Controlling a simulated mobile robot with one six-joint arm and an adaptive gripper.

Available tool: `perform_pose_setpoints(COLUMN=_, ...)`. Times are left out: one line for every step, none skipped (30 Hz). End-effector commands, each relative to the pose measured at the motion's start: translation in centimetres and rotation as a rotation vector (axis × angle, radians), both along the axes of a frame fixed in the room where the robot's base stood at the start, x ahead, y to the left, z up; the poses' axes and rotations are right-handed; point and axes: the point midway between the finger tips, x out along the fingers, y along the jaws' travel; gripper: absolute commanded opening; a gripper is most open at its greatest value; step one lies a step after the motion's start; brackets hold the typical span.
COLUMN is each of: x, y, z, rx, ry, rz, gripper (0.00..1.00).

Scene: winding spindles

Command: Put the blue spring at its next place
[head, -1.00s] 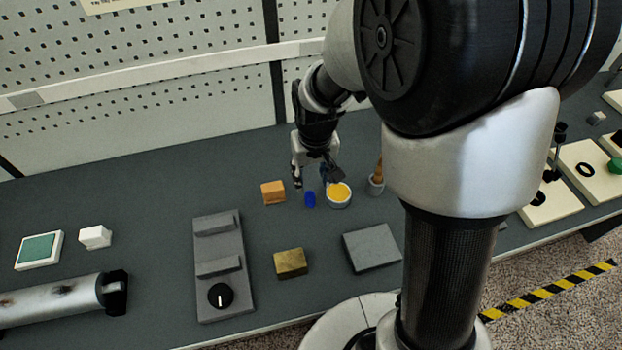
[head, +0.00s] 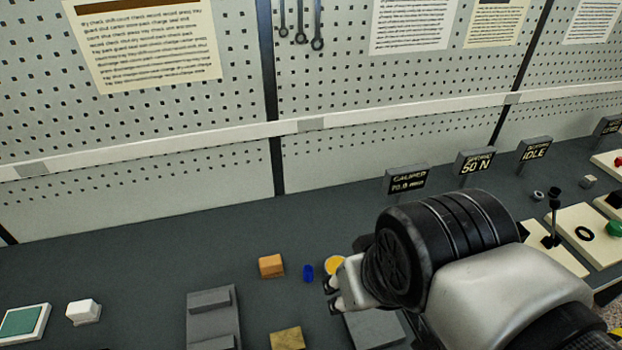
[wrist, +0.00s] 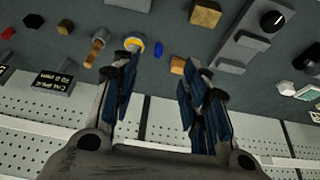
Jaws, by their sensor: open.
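The blue spring (head: 308,272) is a small blue upright piece on the dark bench, between an orange block and a yellow-filled cup. It also shows in the wrist view (wrist: 158,48), beyond the fingertips and roughly between them in the picture. My gripper (head: 333,296) is in front and to the right of the spring in the head view, partly hidden by my arm. In the wrist view its two dark-blue-padded fingers (wrist: 160,82) are spread apart with nothing between them. The spring is apart from the fingers.
The orange block (head: 271,265) is left of the spring and the yellow-filled cup (head: 335,264) right of it. A brass block (head: 287,339), a grey stepped fixture (head: 213,318) and a grey plate (head: 375,330) lie in front. Sign stands (head: 407,180) line the back right. The back left bench is clear.

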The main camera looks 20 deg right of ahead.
Motion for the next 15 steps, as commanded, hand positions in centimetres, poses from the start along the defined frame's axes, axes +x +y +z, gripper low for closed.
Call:
perform_pose_setpoints(x=-0.4, y=0.0, z=0.1, rx=0.0, ry=-0.008, rz=0.0, gripper=0.39)
perform_pose_setpoints(x=-0.5, y=0.0, z=0.1, rx=0.0, ry=-0.009, rz=0.001, gripper=0.37)
perform_pose_setpoints(x=-0.5, y=0.0, z=0.2, rx=-0.002, ry=-0.007, rz=0.004, gripper=0.35)
perform_pose_setpoints(x=-0.4, y=0.0, z=0.3, rx=-0.003, ry=-0.004, rz=0.008, gripper=0.33)
perform_pose_setpoints(x=-0.2, y=0.0, z=0.4, rx=-0.006, ry=0.001, rz=0.014, gripper=0.32)
perform_pose_setpoints(x=0.2, y=0.0, z=0.6, rx=-0.009, ry=0.011, rz=0.024, gripper=0.32)
perform_pose_setpoints(x=0.7, y=0.0, z=0.8, rx=-0.014, ry=0.02, rz=0.035, gripper=0.32)
perform_pose_setpoints(x=1.3, y=0.1, z=1.0, rx=-0.019, ry=0.031, rz=0.05, gripper=0.32)
perform_pose_setpoints(x=2.2, y=0.1, z=1.2, rx=-0.026, ry=0.047, rz=0.069, gripper=0.32)
perform_pose_setpoints(x=2.9, y=0.1, z=1.4, rx=-0.032, ry=0.061, rz=0.089, gripper=0.32)
perform_pose_setpoints(x=3.7, y=0.2, z=1.5, rx=-0.037, ry=0.073, rz=0.107, gripper=0.32)
perform_pose_setpoints(x=4.9, y=0.2, z=1.6, rx=-0.046, ry=0.091, rz=0.133, gripper=0.32)
perform_pose_setpoints(x=5.7, y=0.3, z=1.6, rx=-0.051, ry=0.106, rz=0.154, gripper=0.32)
perform_pose_setpoints(x=6.5, y=0.3, z=1.6, rx=-0.058, ry=0.119, rz=0.174, gripper=0.32)
perform_pose_setpoints(x=7.7, y=0.4, z=1.5, rx=-0.065, ry=0.137, rz=0.201, gripper=0.32)
